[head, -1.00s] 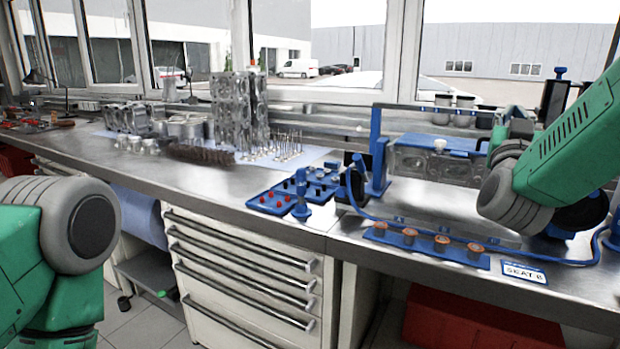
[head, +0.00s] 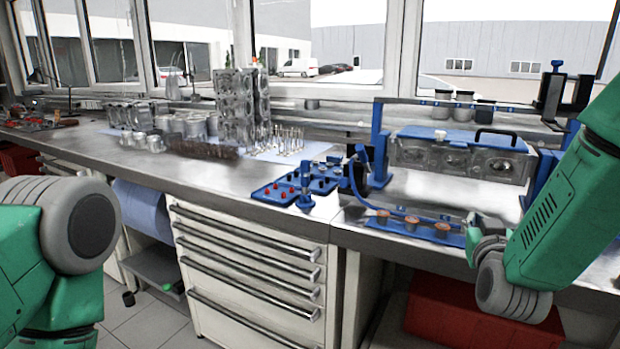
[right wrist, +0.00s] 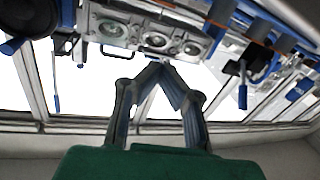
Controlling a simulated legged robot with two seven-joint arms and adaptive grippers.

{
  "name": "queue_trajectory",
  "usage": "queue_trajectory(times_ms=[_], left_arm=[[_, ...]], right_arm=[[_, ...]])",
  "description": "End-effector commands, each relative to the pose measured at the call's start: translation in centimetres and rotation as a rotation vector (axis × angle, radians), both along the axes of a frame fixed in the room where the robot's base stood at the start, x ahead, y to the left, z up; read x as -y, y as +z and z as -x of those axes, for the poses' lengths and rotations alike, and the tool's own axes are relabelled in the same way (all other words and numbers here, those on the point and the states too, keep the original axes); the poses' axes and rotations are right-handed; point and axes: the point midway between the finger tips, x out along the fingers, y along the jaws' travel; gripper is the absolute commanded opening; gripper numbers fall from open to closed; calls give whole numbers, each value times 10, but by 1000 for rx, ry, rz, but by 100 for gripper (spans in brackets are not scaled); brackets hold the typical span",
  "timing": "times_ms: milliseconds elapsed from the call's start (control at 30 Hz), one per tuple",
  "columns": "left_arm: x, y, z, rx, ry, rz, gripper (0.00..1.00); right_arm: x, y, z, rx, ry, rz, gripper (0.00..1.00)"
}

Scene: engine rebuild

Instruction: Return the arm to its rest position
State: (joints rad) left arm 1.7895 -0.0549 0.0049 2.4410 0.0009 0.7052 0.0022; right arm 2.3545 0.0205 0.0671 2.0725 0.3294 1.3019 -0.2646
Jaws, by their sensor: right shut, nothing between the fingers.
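My right arm (head: 560,215) is green and comes in from the right in the head view, bent down in front of the bench's right part. My right gripper (head: 480,225) is small and partly hidden there, by the right end of a blue strip holder. In the right wrist view the two fingers of my right gripper (right wrist: 160,68) meet at their tips with nothing between them. My left arm (head: 60,230) shows at the left edge as a green link with a grey joint. My left gripper is out of view.
A silver engine block (head: 460,160) sits in a blue frame; the right wrist view also shows it (right wrist: 155,38). The blue strip holder (head: 388,228) carries orange-topped parts. A blue tray (head: 265,196) holds red pieces. Drawers (head: 250,280) and a red box (head: 435,315) are below.

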Motion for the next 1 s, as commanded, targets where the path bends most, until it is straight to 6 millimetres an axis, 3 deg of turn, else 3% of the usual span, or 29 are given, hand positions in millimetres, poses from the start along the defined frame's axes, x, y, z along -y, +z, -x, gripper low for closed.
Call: queue_trajectory(times_ms=[33, 200, 367, 500, 633, 700, 800, 900, 1000], left_arm=[[0, -4, 0, 0, 0, 0, 41], [0, -13, 0, 0, 0, 0, 41], [0, -20, 0, 0, 0, 0, 41], [0, -27, 0, 0, 0, 0, 41], [0, -33, 0, 0, 0, 0, 41], [0, -35, 0, 0, 0, 0, 41], [0, -37, 0, 0, 0, 0, 41], [0, -38, 0, 0, 0, 0, 41], [0, -38, 0, 0, 0, 0, 41]], right_arm=[[-5, -39, 10, -84, 23, -9, 0], [-20, -159, 64, -385, 97, -63, 0], [-32, -256, 139, -675, 145, -118, 0], [-40, -325, 222, -940, 172, -167, 0], [-45, -369, 302, -1172, 181, -208, 0], [-46, -383, 340, -1278, 183, -226, 0], [-47, -394, 380, -1389, 182, -243, 0], [-48, -398, 404, -1453, 180, -254, 0], [-48, -399, 413, -1478, 179, -259, 0]])
